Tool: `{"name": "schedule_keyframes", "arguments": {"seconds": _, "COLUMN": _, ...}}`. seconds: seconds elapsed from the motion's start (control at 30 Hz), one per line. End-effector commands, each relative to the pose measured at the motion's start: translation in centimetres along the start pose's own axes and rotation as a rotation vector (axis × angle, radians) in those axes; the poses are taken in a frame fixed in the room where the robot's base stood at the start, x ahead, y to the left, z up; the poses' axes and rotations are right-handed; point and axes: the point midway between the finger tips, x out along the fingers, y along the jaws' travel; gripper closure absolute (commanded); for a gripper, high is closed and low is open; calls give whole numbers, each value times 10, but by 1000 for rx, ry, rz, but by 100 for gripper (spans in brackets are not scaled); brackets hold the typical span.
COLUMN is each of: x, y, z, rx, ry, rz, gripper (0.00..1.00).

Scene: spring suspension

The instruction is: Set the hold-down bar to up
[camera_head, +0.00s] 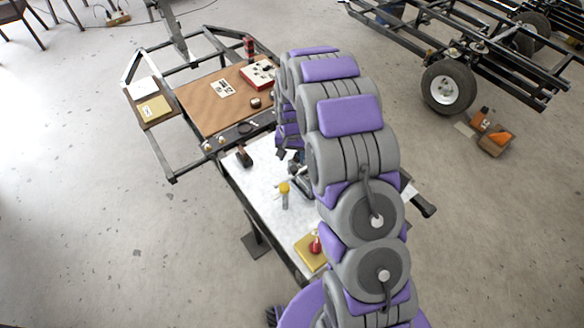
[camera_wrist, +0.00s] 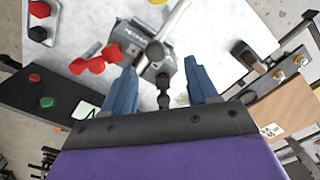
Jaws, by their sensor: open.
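A grey block-shaped fixture (camera_wrist: 150,65) stands on the white worktop and shows in the wrist view. A pale metal bar (camera_wrist: 172,22) runs from it toward the top of the picture. I take this to be the hold-down bar, but cannot be sure. A dark rounded knob (camera_wrist: 155,51) and a black stem (camera_wrist: 164,88) show at its near end. My gripper (camera_wrist: 161,66) is open, with one blue finger on each side of the knob and stem. I cannot tell whether either finger touches them. In the head view my arm hides much of the fixture (camera_head: 298,178).
The white worktop (camera_head: 262,208) holds a yellow-topped item (camera_head: 284,188) and a red item on a yellow block (camera_head: 309,252). In the wrist view, red pieces (camera_wrist: 96,62) and a dark panel with red and green buttons (camera_wrist: 40,92) lie left. A brown board (camera_head: 208,106) adjoins behind.

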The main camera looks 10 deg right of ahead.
Motion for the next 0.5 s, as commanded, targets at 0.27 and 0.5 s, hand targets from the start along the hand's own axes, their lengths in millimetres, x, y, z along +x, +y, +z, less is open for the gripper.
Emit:
{"name": "schedule_keyframes", "arguments": {"seconds": 0.27, "x": 48, "y": 4, "z": -1, "rx": 2, "ry": -4, "rz": -3, "gripper": 42}}
{"name": "schedule_keyframes", "arguments": {"seconds": 0.5, "x": 64, "y": 1, "z": 0, "rx": 1, "ry": 0, "rz": -1, "gripper": 42}}
